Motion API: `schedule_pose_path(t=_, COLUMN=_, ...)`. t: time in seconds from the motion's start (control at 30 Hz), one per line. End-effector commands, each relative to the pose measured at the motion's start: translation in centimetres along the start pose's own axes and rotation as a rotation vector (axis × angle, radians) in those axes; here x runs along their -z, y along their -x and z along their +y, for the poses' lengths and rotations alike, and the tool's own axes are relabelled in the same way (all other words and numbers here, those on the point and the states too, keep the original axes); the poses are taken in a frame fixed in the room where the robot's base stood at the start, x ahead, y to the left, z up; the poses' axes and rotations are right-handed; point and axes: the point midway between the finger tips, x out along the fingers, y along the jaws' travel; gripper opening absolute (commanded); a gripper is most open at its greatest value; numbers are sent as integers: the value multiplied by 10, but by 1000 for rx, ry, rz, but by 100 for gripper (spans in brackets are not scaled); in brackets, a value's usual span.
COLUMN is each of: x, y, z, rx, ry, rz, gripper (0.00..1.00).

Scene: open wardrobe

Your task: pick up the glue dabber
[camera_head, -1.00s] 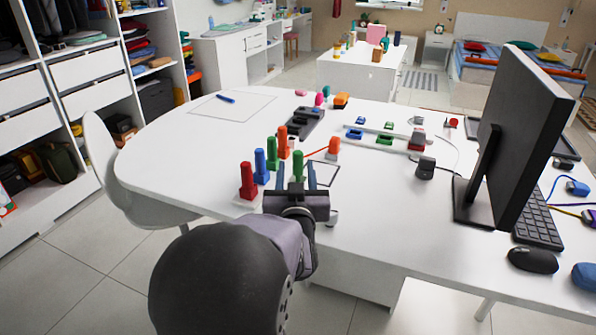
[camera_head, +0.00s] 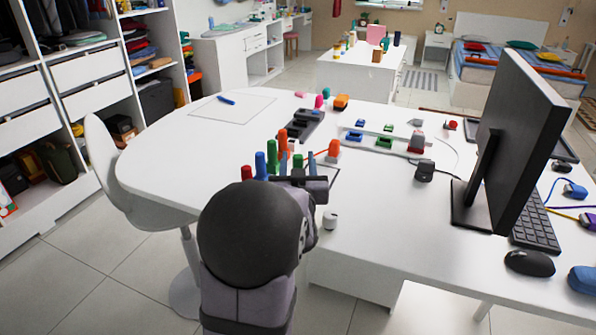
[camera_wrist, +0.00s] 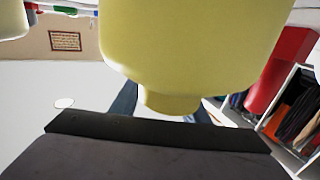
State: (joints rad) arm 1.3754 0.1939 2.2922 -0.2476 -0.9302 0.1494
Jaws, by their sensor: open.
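I cannot tell for certain which object is the glue dabber. A large pale-yellow body with a narrower neck (camera_wrist: 190,45) fills the top of the wrist view, very close to the camera. Its lower end shows between my fingers in that picture; contact cannot be told. I cannot make it out in the head view.
Green (camera_head: 272,155) and orange (camera_head: 283,141) upright pieces crowd close to my gripper. A dark tray (camera_head: 302,125) lies behind, and the monitor (camera_head: 520,125) stands right. The left tabletop is mostly clear.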

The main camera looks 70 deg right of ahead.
Motion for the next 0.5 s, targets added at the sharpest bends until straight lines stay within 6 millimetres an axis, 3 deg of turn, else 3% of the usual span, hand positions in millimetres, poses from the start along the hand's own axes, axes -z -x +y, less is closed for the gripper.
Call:
schedule_pose_path(t=0.17, x=0, y=0, z=0, rx=0, ry=0, rz=0, gripper=41)
schedule_pose_path(t=0.37, x=0, y=0, z=0, rx=0, ry=0, rz=0, gripper=0)
schedule_pose_path(t=0.5, x=0, y=0, z=0, rx=0, ry=0, rz=0, gripper=0)
